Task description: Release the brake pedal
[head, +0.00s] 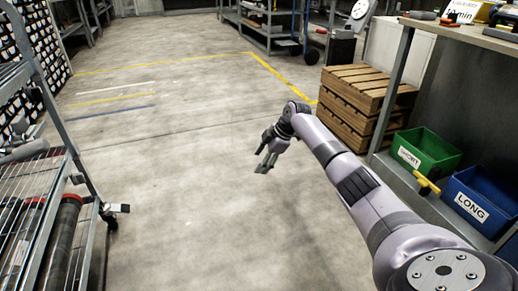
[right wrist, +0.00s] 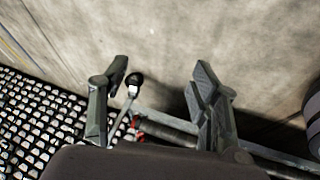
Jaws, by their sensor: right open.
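The wheeled wire rack (head: 60,130) stands at the left of the head view. In the right wrist view the fingers (right wrist: 160,75) are spread. A small dark and light part, seemingly the caster and pedal (right wrist: 134,88), shows beyond and between them, near the left finger. Whether the pedal is pressed cannot be told. My left gripper is not in view.
Dark tubes with red ends (head: 68,205) lie on the rack's lower shelf. The floor (head: 190,130) between is clear.

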